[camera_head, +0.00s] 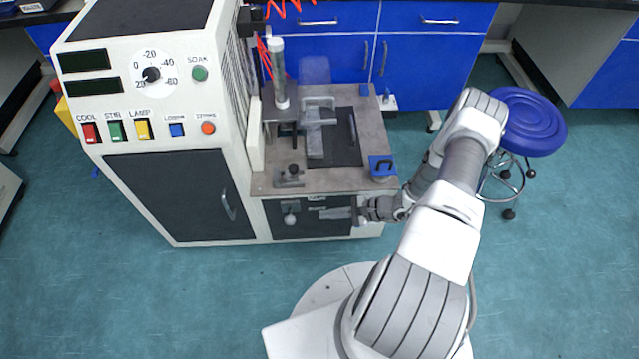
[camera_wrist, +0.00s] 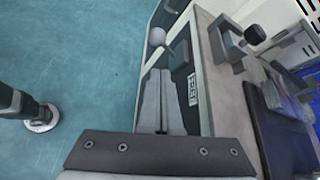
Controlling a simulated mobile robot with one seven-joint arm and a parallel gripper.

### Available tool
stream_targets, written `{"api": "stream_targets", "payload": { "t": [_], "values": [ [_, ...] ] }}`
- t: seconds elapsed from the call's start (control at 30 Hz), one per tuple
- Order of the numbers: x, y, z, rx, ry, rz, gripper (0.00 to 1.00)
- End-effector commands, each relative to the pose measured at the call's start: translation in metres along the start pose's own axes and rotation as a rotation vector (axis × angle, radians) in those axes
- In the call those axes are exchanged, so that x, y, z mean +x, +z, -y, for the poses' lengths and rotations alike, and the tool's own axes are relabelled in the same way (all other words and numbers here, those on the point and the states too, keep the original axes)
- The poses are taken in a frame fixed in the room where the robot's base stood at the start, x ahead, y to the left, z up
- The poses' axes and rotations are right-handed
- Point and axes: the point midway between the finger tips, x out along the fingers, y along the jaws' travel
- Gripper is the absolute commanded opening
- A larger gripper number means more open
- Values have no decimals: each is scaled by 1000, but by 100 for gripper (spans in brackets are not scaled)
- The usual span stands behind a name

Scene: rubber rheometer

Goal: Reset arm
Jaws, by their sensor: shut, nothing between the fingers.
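My arm reaches forward from the right in the head view. My gripper (camera_head: 324,213) is low in front of the rheometer's front panel, its fingers pointing left. In the wrist view my gripper (camera_wrist: 158,72) shows two long grey fingers lying side by side, shut with nothing between them. The rheometer (camera_head: 165,90) is a white cabinet with a worktop (camera_head: 265,182) to its right. A round white knob (camera_head: 290,219) on the front panel is a little left of the fingertips. It also shows in the wrist view (camera_wrist: 156,37), apart from the fingers.
A blue stool (camera_head: 528,120) stands right of my arm. Blue cabinets (camera_head: 430,70) line the back. A small blue-topped part (camera_head: 381,165) sits at the worktop's front right corner, close to my wrist. The teal floor (camera_head: 200,300) in front of the machine is clear on the left.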

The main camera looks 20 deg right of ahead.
Motion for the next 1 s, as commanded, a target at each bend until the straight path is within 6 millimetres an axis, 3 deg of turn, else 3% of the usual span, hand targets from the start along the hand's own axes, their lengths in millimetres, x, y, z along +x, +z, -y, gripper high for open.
{"api": "stream_targets", "payload": {
  "t": [0.23,0.37,0.47,0.7,1.0],
  "values": [
    [-1,1,2,-5,3,0,0],
    [-8,11,15,-52,34,-2,0],
    [-20,29,35,-125,85,-4,0],
    [-50,92,82,-340,243,-19,0],
    [-84,178,121,-599,430,-65,0]
  ]
}}
